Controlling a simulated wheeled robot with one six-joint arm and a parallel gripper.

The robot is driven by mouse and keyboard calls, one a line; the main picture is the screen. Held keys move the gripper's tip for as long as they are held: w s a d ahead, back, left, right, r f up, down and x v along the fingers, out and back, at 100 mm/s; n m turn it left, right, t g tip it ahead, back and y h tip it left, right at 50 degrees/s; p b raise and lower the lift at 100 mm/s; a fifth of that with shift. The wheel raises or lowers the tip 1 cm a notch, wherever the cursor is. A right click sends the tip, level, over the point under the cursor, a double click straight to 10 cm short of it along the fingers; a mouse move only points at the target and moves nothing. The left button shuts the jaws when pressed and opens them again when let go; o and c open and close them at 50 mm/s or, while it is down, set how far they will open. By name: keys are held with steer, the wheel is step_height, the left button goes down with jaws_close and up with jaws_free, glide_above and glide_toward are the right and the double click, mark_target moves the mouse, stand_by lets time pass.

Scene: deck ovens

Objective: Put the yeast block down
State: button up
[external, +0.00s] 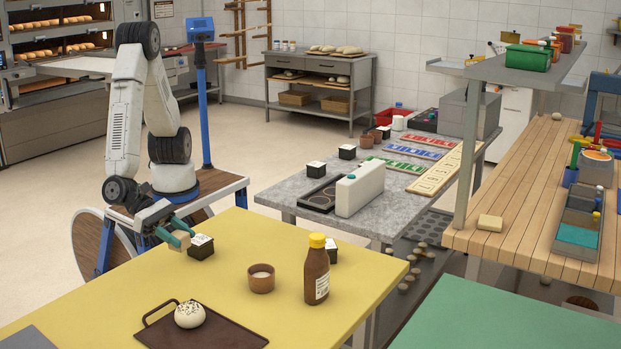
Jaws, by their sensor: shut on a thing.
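My gripper (176,234) is at the far left edge of the yellow table (230,292). Its green fingers are shut on a small beige block, the yeast block (180,241), which is partly hidden by the fingers. The block is close to the tabletop; I cannot tell whether it touches it. A black box with a white top (201,246) stands just to the right of the block.
On the yellow table are a brown cup (261,278), a brown sauce bottle with a yellow cap (317,271), another black box (331,251) and a dark tray (237,335) holding a white bun (190,314). The table's middle left is clear.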

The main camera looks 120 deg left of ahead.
steer(key=w+a+n+y, duration=0.2)
steer(key=w+a, duration=0.2)
steer(key=a, duration=0.3)
steer(key=n+g+y, duration=0.8)
steer(key=n, duration=0.2)
glide_above(268, 240)
step_height(268, 240, down, 2)
steer(key=shift+a+f, duration=0.1)
steer(key=shift+f, duration=3.75)
steer(key=shift+y, duration=0.3)
steer(key=o, duration=1)
steer(key=shift+f, duration=0.1)
